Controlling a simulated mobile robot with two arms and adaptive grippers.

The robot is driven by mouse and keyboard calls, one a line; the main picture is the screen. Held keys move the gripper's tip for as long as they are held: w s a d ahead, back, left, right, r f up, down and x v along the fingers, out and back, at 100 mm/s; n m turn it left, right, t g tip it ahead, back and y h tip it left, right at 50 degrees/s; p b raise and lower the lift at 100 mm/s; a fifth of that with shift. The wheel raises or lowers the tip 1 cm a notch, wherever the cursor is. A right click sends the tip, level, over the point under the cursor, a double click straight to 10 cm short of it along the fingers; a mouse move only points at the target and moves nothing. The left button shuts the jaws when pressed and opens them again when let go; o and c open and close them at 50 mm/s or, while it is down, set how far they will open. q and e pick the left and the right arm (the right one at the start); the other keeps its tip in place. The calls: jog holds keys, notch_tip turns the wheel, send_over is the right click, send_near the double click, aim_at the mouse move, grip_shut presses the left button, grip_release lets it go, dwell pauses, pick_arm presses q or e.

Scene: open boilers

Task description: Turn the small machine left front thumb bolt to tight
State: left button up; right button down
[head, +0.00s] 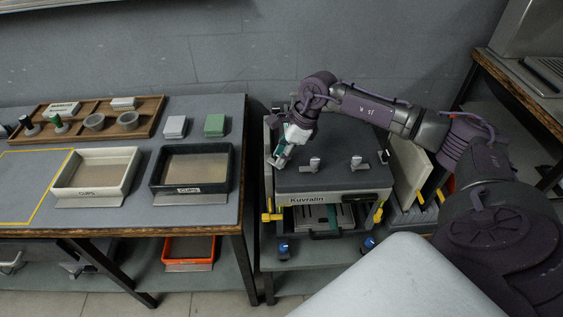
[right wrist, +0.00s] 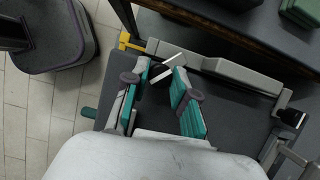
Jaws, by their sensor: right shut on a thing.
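The small machine, labelled Kuvralin (head: 330,180), has a dark grey top and stands right of the bench in the head view. Its left edge shows as a light grey bar in the right wrist view (right wrist: 215,69). My right gripper (head: 279,160) is over the left side of the top. In the right wrist view, its teal fingers (right wrist: 161,72) are shut on the left front thumb bolt (right wrist: 171,63), a pale wing piece with a dark base. The fingers partly hide it. Another bolt with a black base (right wrist: 290,117) is farther along that edge. My left gripper is not in view.
Two silver knobs (head: 313,163) (head: 356,162) stand on the machine's top. The bench at left holds a white tray (head: 90,188), a dark tray (head: 190,185) and a wooden rack (head: 75,128). A narrow gap separates bench and machine.

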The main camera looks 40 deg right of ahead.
jog(key=n+b, duration=0.1)
jog(key=n, duration=0.1)
jog(key=n+g+b, duration=0.1)
jog(key=n+b, duration=0.1)
jog(key=shift+w+f+n+g+y, duration=0.1)
jog(key=shift+w+n+g+y, duration=0.1)
jog(key=shift+n+g+y, duration=0.1)
jog(key=shift+n+g+b, duration=0.8)
jog(key=shift+n+b, duration=0.55)
jog(key=shift+n, duration=0.55)
jog(key=c, duration=0.9)
grip_release()
jog(key=shift+c, duration=0.2)
jog(key=v, duration=1.2)
jog(key=shift+w+a, duration=0.1)
